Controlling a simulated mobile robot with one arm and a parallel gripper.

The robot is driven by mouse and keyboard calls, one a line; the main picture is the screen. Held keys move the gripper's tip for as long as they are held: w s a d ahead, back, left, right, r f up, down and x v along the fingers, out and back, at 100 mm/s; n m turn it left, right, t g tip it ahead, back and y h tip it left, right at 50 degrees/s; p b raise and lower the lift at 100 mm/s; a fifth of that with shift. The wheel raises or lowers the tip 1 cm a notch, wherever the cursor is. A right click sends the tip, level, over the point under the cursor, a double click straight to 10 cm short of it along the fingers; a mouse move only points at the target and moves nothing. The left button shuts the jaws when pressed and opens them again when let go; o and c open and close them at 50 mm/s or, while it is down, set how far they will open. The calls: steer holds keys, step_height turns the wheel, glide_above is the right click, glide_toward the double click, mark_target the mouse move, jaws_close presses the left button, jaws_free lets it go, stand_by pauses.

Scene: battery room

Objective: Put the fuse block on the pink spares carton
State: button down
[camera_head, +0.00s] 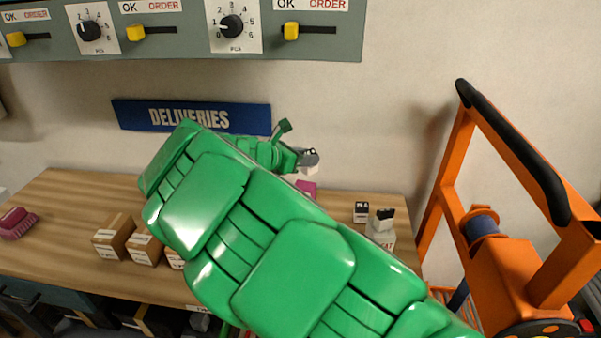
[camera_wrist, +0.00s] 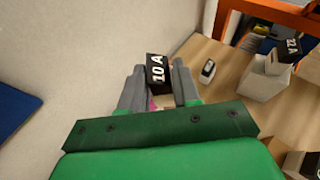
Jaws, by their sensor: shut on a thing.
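My gripper (camera_wrist: 160,88) is shut on a black fuse block (camera_wrist: 156,70) with a white "10 A" label. In the head view, my gripper (camera_head: 303,158) is held above the back of the wooden bench, mostly hidden by my green arm. A pink carton (camera_head: 306,187) shows below it, partly covered by my arm. In the wrist view, a sliver of pink (camera_wrist: 152,104) shows between the fingers, below the block. Whether the block touches the carton cannot be told.
To the right, a small black-and-white block (camera_head: 361,211) and a white carton (camera_head: 382,238) with a black block on top stand on the bench (camera_head: 70,200). Brown cartons (camera_head: 113,238) stand at the front left. A pink item (camera_head: 15,223) lies far left. An orange trolley (camera_head: 510,270) stands right.

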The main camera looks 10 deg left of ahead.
steer(key=shift+w+a+f, duration=0.35)
steer(key=shift+w+f, duration=0.7)
steer(key=shift+f, duration=0.05)
steer(key=shift+w+a+f, duration=0.3)
steer(key=shift+w+f, duration=0.75)
steer(key=shift+f, duration=0.1)
steer(key=shift+w+a+f, duration=0.35)
steer(key=shift+w+f, duration=0.7)
steer(key=shift+f, duration=0.05)
steer(key=shift+w+f, duration=0.15)
steer(key=shift+f, duration=1.45)
steer(key=shift+f, duration=0.1)
steer(key=c, duration=0.8)
jaws_free()
